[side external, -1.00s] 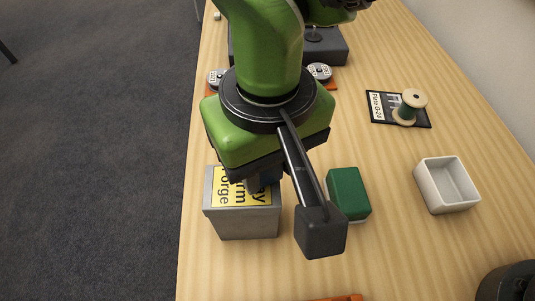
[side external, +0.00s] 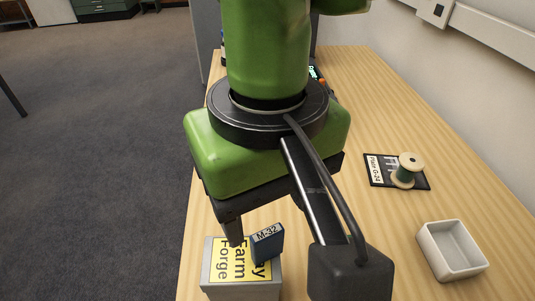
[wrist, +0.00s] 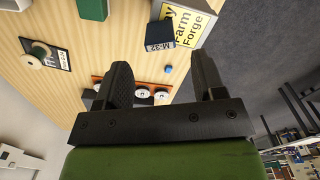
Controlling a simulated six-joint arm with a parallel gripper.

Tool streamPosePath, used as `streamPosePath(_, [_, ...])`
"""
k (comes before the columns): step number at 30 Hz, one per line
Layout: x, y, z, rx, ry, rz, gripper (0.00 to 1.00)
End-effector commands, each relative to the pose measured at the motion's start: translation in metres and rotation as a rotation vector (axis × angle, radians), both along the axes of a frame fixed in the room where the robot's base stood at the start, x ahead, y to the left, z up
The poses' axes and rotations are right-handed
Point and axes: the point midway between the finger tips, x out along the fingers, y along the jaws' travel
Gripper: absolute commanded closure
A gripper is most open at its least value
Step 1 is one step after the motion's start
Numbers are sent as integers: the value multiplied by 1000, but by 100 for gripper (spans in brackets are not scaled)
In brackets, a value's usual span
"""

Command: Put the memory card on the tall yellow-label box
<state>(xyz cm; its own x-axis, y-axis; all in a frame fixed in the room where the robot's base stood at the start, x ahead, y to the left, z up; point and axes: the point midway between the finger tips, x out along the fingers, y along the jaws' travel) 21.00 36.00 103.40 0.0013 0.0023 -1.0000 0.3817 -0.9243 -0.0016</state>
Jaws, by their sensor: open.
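The memory card (side external: 267,246) is a dark blue block marked M-32. It appears to stand upright on the right part of the top of the grey box with the yellow label (side external: 228,262). In the wrist view the card (wrist: 160,35) covers part of the label of the yellow-label box (wrist: 192,22). My gripper (wrist: 160,60) is open, with its fingers wide apart and nothing between them. In the side view one finger shows above the box, left of the card and apart from it; the other is hidden behind my arm.
A white open box (side external: 452,250) stands at the right. A thread spool (side external: 406,172) rests on a black labelled card (side external: 376,170). In the wrist view a green box (wrist: 92,8), a small blue piece (wrist: 168,69) and white discs (wrist: 143,93) also show. Wood between them is bare.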

Motion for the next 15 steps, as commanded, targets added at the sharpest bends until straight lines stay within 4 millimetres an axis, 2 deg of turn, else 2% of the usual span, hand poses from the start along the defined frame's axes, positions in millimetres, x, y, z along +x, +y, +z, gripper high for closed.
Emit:
streamPosePath(3, [1, 1, 25, 5, -3, 1, 37])
streamPosePath(6, [1, 1, 38, 1, -3, 2, 37])
streamPosePath(15, [0, 0, 57, 0, -1, 2, 37])
